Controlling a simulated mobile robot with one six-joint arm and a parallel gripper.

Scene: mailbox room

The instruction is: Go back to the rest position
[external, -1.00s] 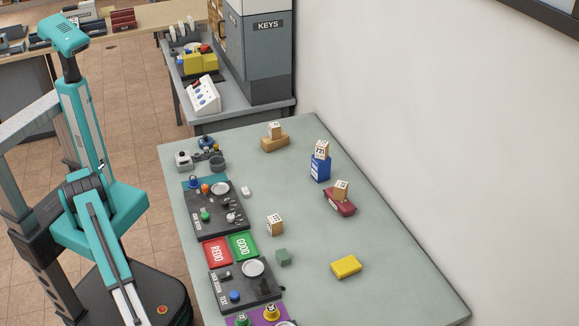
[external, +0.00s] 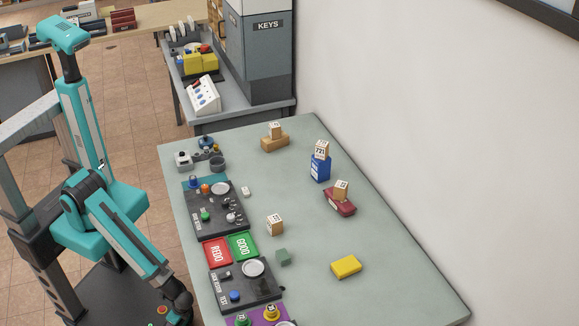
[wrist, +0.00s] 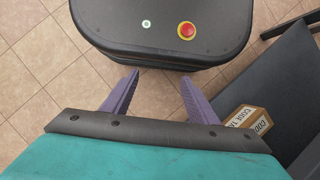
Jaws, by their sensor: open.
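My gripper (wrist: 158,98) shows in the wrist view with its two purple fingers spread apart and nothing between them. It points down over the front of my own dark base, which carries a red button and a small green-lit button. In the external view my teal arm stands left of the green-grey table (external: 310,215). The forearm slopes down to the right, and its dark wrist is at the bottom edge beside the table's left side. The fingers are not visible in that view.
In the wrist view, a cardboard box (wrist: 245,120) lies at the right by a dark surface. Tiled floor (wrist: 40,70) is clear at left.

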